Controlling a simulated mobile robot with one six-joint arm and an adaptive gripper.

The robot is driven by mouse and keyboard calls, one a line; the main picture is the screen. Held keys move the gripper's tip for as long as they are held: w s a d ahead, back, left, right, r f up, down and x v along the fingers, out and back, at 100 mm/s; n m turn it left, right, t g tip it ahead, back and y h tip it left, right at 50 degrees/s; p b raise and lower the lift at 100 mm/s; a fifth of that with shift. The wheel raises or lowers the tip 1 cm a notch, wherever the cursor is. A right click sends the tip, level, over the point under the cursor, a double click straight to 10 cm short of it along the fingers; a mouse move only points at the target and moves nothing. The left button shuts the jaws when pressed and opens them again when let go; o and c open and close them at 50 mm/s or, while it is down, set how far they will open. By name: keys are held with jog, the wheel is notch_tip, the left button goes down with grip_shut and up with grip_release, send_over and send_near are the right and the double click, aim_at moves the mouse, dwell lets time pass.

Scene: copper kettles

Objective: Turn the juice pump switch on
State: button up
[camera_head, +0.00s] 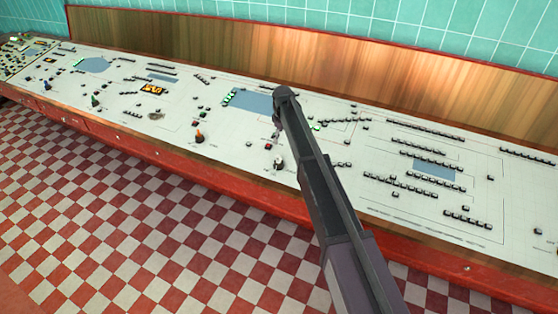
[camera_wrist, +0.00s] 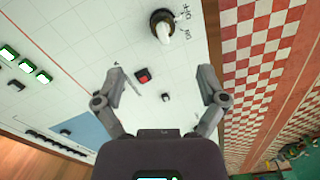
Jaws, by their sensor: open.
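A rotary switch (camera_wrist: 161,27) with a round black base and a pale handle shows at the top of the wrist view, with OFF and ON printed beside it. A switch of this kind also shows in the head view (camera_head: 279,163), just below my gripper (camera_head: 277,131). No juice pump name is readable, and I cannot tell which label the handle points to. In the wrist view my gripper (camera_wrist: 162,76) is open and empty. Its two fingers are spread over the panel, apart from the switch.
The white control panel (camera_head: 230,135) carries many small buttons. A red button (camera_wrist: 143,76) and a small black button (camera_wrist: 166,97) lie between the fingers in the wrist view. A wooden backboard (camera_head: 330,65) rises behind the panel. The checkered floor (camera_head: 130,220) in front is clear.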

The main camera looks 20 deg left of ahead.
aim_at(279, 161)
jog(key=shift+a, duration=0.75)
jog(key=shift+f, duration=0.15)
notch_tip(279, 161, down, 13)
jog(key=b, duration=1.4)
jog(key=shift+f, duration=0.2)
jog(key=shift+c, duration=0.2)
jog(key=c, duration=1.1)
